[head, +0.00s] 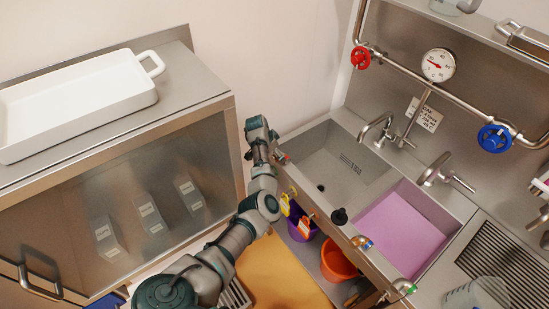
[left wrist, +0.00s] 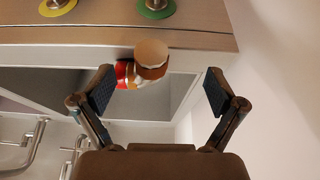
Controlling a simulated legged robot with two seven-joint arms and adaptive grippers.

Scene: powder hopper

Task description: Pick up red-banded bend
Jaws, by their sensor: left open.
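The red-banded bend (left wrist: 140,66) shows in the left wrist view as a short piece with a round copper-brown end and a red and cream band, at the sink's rim. In the head view only a small red part of it (head: 283,158) shows beside my left gripper. My left gripper (left wrist: 159,88) is open, with one finger on each side of the bend in the picture. The bend is nearer the left finger, and I see no clear contact. In the head view the fingertips are partly hidden by the hand. My right gripper is not in view.
Other fittings sit along the sink's front edge, one orange and blue (head: 362,243) and one green-banded (head: 405,286). Purple (head: 301,225) and orange (head: 338,262) buckets are below. A glass-fronted cabinet (head: 150,190) stands left of my arm.

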